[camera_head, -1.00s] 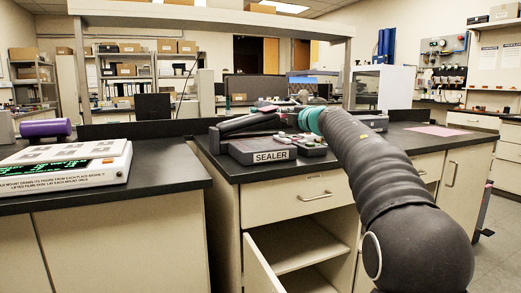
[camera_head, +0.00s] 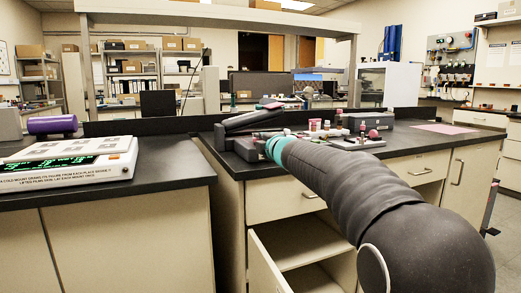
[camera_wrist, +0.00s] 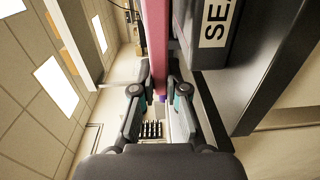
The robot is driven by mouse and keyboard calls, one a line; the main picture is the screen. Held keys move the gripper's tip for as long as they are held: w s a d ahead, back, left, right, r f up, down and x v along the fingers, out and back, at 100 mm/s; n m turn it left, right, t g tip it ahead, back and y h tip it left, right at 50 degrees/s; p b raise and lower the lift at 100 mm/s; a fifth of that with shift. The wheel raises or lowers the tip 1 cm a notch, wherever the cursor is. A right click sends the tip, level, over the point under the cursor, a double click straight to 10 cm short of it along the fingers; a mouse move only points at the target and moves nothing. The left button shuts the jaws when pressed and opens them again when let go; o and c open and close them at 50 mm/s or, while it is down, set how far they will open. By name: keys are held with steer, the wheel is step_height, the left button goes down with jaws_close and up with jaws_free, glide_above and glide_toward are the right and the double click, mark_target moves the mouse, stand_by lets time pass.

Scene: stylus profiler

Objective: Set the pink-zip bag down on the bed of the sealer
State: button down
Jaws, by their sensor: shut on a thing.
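The sealer (camera_head: 232,147) is a dark, low machine with a raised upper part, on the black bench right of centre in the head view. In the wrist view its grey body (camera_wrist: 204,50) and part of its white label stand close to the right of a pink strip. That strip is the pink-zip bag (camera_wrist: 158,35), seen nearly edge-on. My gripper (camera_wrist: 159,92) is shut on the bag. In the head view my gripper (camera_head: 262,147) is at the sealer's front, and the bag is not clear there. I cannot tell whether the bag touches the bed.
Several small bottles and pots (camera_head: 325,125) stand on the bench right of the sealer. A white instrument (camera_head: 75,160) with a green display sits on the left bench beside a purple roll (camera_head: 52,124). A cupboard door (camera_head: 268,265) hangs open below. A pink sheet (camera_head: 445,129) lies at right.

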steer(key=shift+f, duration=1.3)
steer(key=shift+f+b, duration=0.2)
steer(key=shift+b, duration=0.2)
steer(key=c, duration=1.2)
jaws_free()
